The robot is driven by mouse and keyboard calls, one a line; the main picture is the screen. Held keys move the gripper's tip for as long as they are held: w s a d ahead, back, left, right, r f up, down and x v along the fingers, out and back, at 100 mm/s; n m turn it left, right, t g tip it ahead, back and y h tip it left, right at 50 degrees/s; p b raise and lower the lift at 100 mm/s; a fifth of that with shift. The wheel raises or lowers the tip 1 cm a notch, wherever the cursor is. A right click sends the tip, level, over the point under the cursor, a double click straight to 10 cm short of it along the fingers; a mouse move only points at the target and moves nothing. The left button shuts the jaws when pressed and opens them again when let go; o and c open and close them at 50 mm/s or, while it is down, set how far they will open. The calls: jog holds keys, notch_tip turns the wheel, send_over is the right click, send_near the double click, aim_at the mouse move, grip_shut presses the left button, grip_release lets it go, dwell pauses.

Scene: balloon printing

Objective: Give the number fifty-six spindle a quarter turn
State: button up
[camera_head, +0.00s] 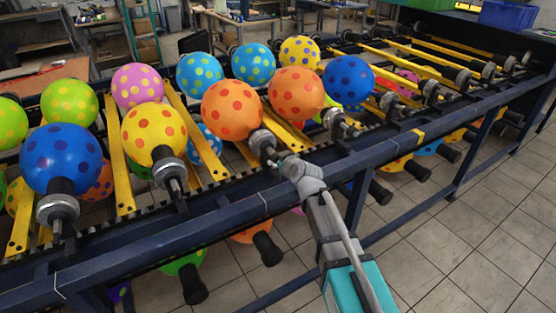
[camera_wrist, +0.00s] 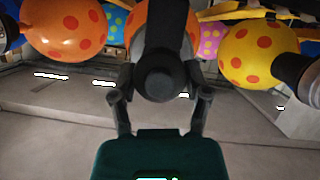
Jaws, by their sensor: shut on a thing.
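A dark spindle (camera_head: 262,144) carries an orange balloon with red dots (camera_head: 231,109) at the front of the rack. No number can be read on it, so I cannot tell whether it is number fifty-six. My gripper (camera_head: 284,163) is at this spindle's outer end. In the wrist view the spindle's round black end (camera_wrist: 160,76) lies between the two fingers of my gripper (camera_wrist: 160,94), which are shut on it. The orange balloon shows partly behind it, and the arm and gripper hide some of the spindle.
Neighbouring spindles carry a yellow balloon (camera_head: 153,133) on the left and another orange balloon (camera_head: 296,94) on the right. A dark blue rail (camera_head: 220,213) runs below the row. More balloons hang underneath. Tiled floor (camera_head: 470,240) is clear at the right.

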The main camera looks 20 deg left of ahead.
jog(key=c, duration=0.3)
jog(key=shift+w+m, duration=0.1)
jog(key=shift+m, duration=0.2)
jog(key=shift+m+g+y, duration=0.6)
jog(key=shift+m+g, duration=0.2)
jog(key=shift+m, duration=0.4)
jog(key=shift+w+d+f+m+g+y+b, duration=0.1)
jog(key=shift+m+g+y+b, duration=0.2)
jog(key=shift+m, duration=0.3)
jog(key=shift+f+m+g+y+b, duration=0.1)
jog(key=shift+m+g+y+b, duration=0.15)
jog(key=shift+m, duration=0.35)
jog(key=m+y+b, duration=0.1)
jog(key=m, duration=0.1)
jog(key=m+g+y+b, duration=0.1)
jog(key=m, duration=0.1)
jog(key=shift+g+y, duration=0.25)
jog(key=m+y+b, duration=0.1)
jog(key=m+b, duration=0.1)
jog(key=m, duration=0.1)
jog(key=shift+y+b, duration=0.3)
jog(key=shift+b, duration=0.05)
jog(key=shift+r+m, duration=0.1)
jog(key=shift+m, duration=0.3)
